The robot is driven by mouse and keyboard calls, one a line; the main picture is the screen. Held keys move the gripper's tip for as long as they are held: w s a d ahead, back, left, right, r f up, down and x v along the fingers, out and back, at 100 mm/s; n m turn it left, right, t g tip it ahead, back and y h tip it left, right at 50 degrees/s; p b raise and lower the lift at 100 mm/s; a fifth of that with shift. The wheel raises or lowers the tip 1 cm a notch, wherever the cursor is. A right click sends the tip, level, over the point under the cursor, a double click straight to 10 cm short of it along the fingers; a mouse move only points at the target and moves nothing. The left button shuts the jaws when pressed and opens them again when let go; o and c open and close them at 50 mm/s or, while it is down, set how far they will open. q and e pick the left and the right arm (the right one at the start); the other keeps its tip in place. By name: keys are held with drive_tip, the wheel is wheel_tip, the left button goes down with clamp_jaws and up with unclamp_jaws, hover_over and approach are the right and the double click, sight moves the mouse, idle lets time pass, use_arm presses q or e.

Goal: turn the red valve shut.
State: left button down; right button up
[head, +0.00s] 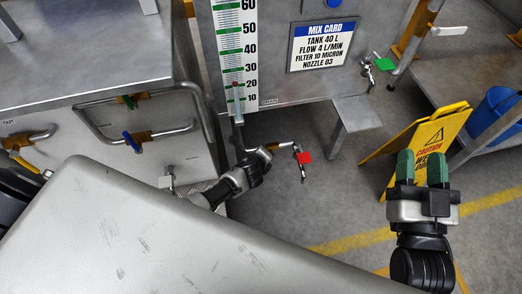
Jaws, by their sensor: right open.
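The red valve handle (304,157) is a small red tab on a tap at the end of a short pipe with a brass fitting, below the gauge panel. My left gripper (257,160) is at the pipe just left of the red handle, seen side-on. Its fingertips blend into the dark fittings, so whether it is open or touching the pipe cannot be told. My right gripper (421,167) is at the right, well apart from the valve, its two green fingers spread and empty.
A green-handled tap (384,64) sits beside the mix card (323,45). A yellow caution sign (417,140) stands just behind my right gripper. A blue bucket (495,112) is at the far right. A large scratched grey surface (170,240) hides the lower left.

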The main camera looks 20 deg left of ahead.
use_arm(q)
drive_tip(key=shift+w+d+r+m+g+y+p, duration=0.25)
drive_tip(key=shift+r+m+g+y+p, duration=0.2)
drive_tip(key=shift+p, duration=0.5)
drive_tip(key=shift+w+d+r+m+g+y+p, duration=0.1)
drive_tip(key=shift+w+d+m+g+y+p, duration=0.05)
drive_tip(key=shift+d+m+g+y+p, duration=0.3)
drive_tip(key=shift+w+d+r+m+g+y+p, duration=0.1)
drive_tip(key=shift+w+d+g+y+p, duration=0.1)
drive_tip(key=shift+y+p, duration=0.3)
drive_tip(key=shift+d+g, duration=0.1)
drive_tip(key=shift+g, duration=0.2)
drive_tip(key=shift+w+d+m+y, duration=0.1)
drive_tip(key=shift+w+m+y, duration=0.05)
drive_tip(key=shift+m+y, duration=0.2)
drive_tip(key=shift+w+d+y, duration=0.1)
drive_tip(key=shift+d+y, duration=0.05)
drive_tip(key=shift+y, duration=0.2)
drive_tip(key=shift+w+d+m+g+y+b, duration=0.2)
drive_tip(key=shift+d+m+g+y+b, duration=0.2)
drive_tip(key=shift+g+y+b, duration=0.25)
use_arm(e)
wheel_tip(320, 180, down, 10)
drive_tip(key=s+d+g+h, duration=0.2)
drive_tip(key=g, duration=0.6)
drive_tip(key=shift+s+d+r+g+h, duration=0.15)
drive_tip(key=shift+r+g+h, duration=0.1)
drive_tip(key=shift+g+h, duration=0.15)
